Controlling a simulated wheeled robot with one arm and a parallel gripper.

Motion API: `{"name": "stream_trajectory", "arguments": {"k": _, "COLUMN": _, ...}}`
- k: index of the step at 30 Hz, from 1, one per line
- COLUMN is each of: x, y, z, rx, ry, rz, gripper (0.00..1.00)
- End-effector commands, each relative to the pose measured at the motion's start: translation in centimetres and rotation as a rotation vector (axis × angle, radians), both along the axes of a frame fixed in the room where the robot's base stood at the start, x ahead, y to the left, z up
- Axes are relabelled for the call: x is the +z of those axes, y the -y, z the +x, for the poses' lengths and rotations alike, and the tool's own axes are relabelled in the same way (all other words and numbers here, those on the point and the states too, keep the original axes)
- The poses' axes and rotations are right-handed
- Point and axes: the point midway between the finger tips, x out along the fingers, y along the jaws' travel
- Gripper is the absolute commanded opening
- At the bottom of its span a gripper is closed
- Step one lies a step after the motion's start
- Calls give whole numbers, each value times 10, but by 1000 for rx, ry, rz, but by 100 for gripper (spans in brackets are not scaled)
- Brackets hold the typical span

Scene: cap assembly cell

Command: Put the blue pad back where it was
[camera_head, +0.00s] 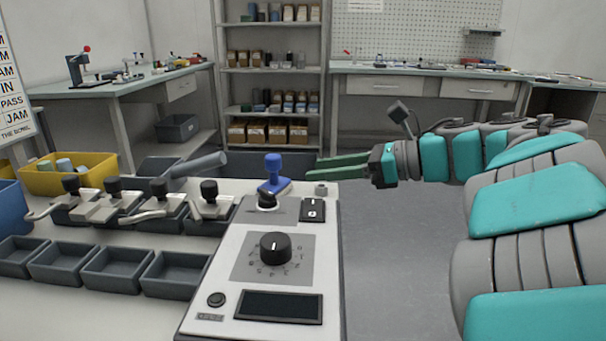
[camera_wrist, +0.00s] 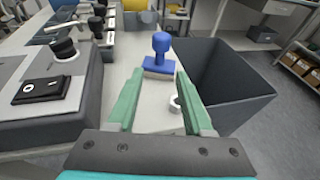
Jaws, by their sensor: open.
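The blue pad (camera_head: 273,176) is a blue, stamp-like piece with a round knob handle and a flat base. It stands upright on the pale bench just beyond the far end of the control box. In the wrist view the blue pad (camera_wrist: 160,62) is straight ahead, at the far end of the gap between my fingers. My gripper (camera_head: 312,168) has long green fingers pointing left, just right of the pad in the head view. The gripper (camera_wrist: 160,80) is open and I see nothing held in it.
The control box (camera_head: 225,270) carries a black dial (camera_head: 276,248), a rocker switch (camera_head: 312,209) and a dark screen. A small grey ring-shaped part (camera_wrist: 175,103) lies on the bench between my fingers. A dark bin (camera_wrist: 225,70) stands right of the bench. Clamps and small trays (camera_head: 115,268) fill the left.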

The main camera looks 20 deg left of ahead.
Motion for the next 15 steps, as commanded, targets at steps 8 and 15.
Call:
{"name": "stream_trajectory", "arguments": {"k": 8, "x": 9, "y": 32, "z": 2, "rx": -1, "ry": 0, "rz": 0, "gripper": 51}}
{"name": "stream_trajectory", "arguments": {"k": 15, "x": 11, "y": 39, "z": 2, "rx": -1, "ry": -1, "rz": 0, "gripper": 51}}
